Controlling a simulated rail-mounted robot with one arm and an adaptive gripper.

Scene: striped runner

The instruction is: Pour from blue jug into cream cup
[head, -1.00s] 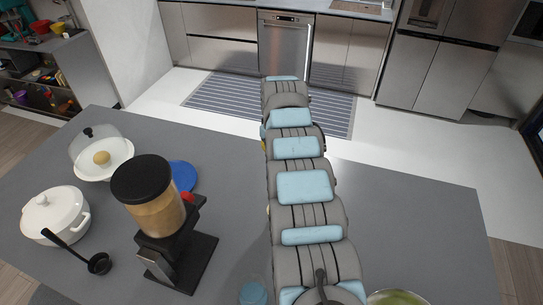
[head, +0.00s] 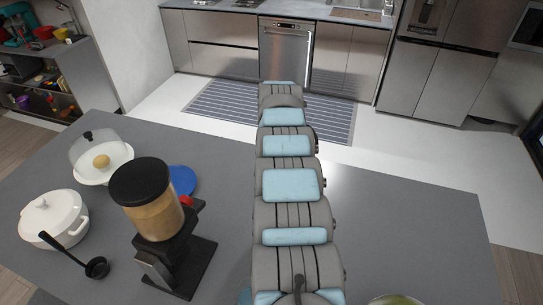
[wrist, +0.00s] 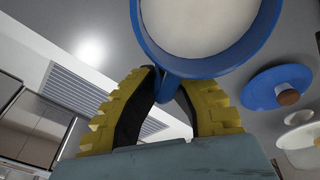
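In the wrist view, a blue jug (wrist: 152,42) fills the top, its round mouth facing the camera and a pale surface inside. I cannot tell whether that surface is liquid or the jug's inner wall. My gripper (wrist: 166,84) has its yellow, black-lined fingers closed around the blue handle below the rim. In the head view my arm hides the gripper and the jug. I cannot make out a cream cup for certain in either view.
A partly cut-off bowl (head: 396,300) is at the bottom.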

